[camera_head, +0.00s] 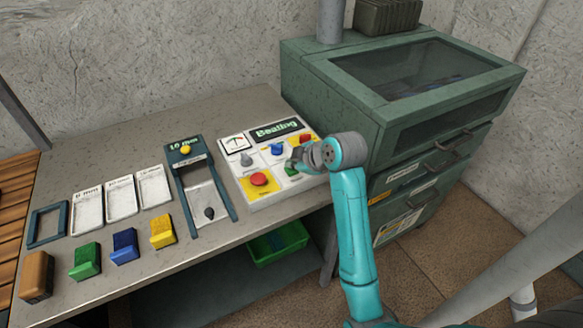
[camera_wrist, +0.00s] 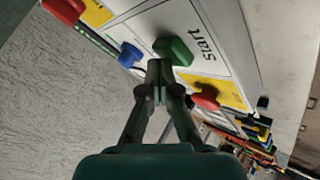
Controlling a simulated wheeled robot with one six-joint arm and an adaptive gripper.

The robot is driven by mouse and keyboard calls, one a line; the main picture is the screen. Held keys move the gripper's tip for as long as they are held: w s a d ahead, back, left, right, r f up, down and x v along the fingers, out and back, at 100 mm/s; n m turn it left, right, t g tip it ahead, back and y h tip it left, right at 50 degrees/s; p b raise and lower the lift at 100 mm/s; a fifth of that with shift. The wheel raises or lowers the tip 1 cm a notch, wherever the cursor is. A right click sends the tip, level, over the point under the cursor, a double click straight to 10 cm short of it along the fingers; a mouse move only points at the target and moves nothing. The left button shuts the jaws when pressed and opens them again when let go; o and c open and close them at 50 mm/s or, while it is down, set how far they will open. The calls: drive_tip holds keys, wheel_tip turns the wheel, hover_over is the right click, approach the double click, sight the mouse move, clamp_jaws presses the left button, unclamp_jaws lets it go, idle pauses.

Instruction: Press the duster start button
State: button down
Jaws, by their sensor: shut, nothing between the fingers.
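The white control panel (camera_head: 283,193) lies on the bench with a "Beating" display (camera_head: 277,130). A green button (camera_wrist: 176,50) beside the word "Start" shows in the wrist view; in the head view the green button (camera_head: 291,169) is partly hidden by my gripper. My gripper (camera_head: 297,162) is over the right part of the panel. In the wrist view its fingers (camera_wrist: 160,68) are shut and empty, with the tips at the edge of the green button. I cannot tell whether they touch it.
A red button on yellow (camera_head: 259,179), a blue control (camera_head: 277,149) and another red control (camera_head: 305,138) sit around it. A tray holder (camera_head: 186,152) stands left of the panel. A green cabinet (camera_head: 330,95) stands close on the right.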

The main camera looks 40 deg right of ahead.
sight(293, 170)
drive_tip(key=shift+r, duration=0.7)
drive_tip(key=shift+r, duration=2.5)
